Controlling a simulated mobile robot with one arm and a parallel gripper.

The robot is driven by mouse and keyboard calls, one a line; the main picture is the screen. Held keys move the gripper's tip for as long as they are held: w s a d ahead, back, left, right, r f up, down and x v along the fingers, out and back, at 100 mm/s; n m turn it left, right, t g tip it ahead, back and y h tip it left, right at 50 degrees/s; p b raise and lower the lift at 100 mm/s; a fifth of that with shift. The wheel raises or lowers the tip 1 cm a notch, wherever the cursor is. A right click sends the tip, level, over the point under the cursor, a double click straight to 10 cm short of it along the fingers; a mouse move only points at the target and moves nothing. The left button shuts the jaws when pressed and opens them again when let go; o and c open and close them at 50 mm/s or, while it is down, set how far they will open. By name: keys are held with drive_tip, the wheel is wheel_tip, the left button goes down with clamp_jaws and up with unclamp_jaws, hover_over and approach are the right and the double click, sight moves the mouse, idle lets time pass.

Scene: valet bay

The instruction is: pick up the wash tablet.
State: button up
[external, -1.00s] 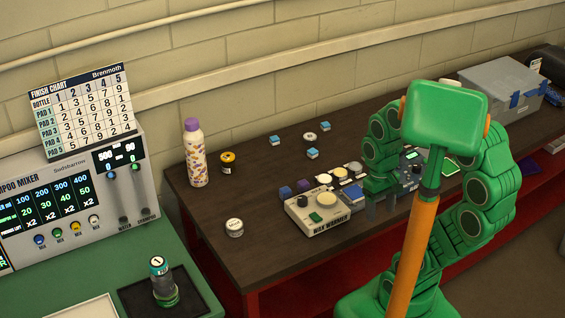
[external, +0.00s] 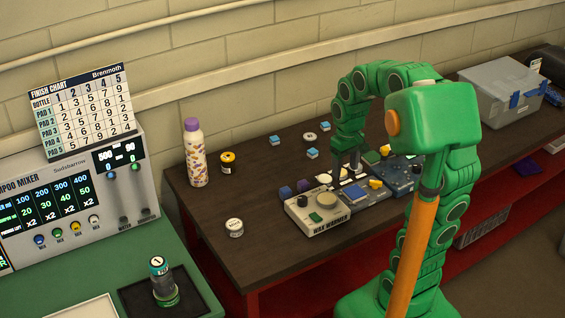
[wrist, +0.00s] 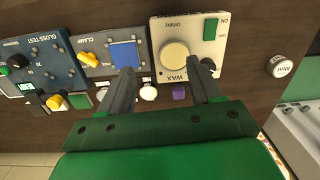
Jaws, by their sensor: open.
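Several small blue-and-white cubes lie apart on the back of the dark table, one (external: 274,140) at left, one (external: 312,153) nearer and one (external: 325,127) further back; they look like wash tablets, but no label is readable. My gripper (external: 346,163) is open and empty, fingers pointing down, to the right of the nearest cube and behind the wax warmer (external: 318,213). In the wrist view, my gripper (wrist: 163,75) has its fingers apart, over the edge of the wax warmer (wrist: 187,45). No blue-and-white cube is clear in that view.
The table's middle left is clear.

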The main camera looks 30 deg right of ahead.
drive_tip(key=w+d+f+t, duration=0.1)
drive_tip(key=w+d, duration=0.1)
drive_tip(key=w, duration=0.6)
drive_tip(key=w+d+f, duration=0.2)
drive_tip(key=w, duration=0.6)
drive_tip(key=n+t, duration=0.1)
approach(313, 150)
drive_tip(key=shift+a+f, duration=0.1)
drive_tip(key=shift+f, duration=0.2)
drive_tip(key=shift+w+f, duration=0.15)
drive_tip(key=shift+f, duration=0.35)
drive_tip(key=shift+w+a+f, duration=0.1)
drive_tip(key=shift+f, duration=1.65)
drive_tip(key=shift+w+f, duration=0.1)
drive_tip(key=shift+f, duration=1.65)
drive_tip(key=c, duration=1.1)
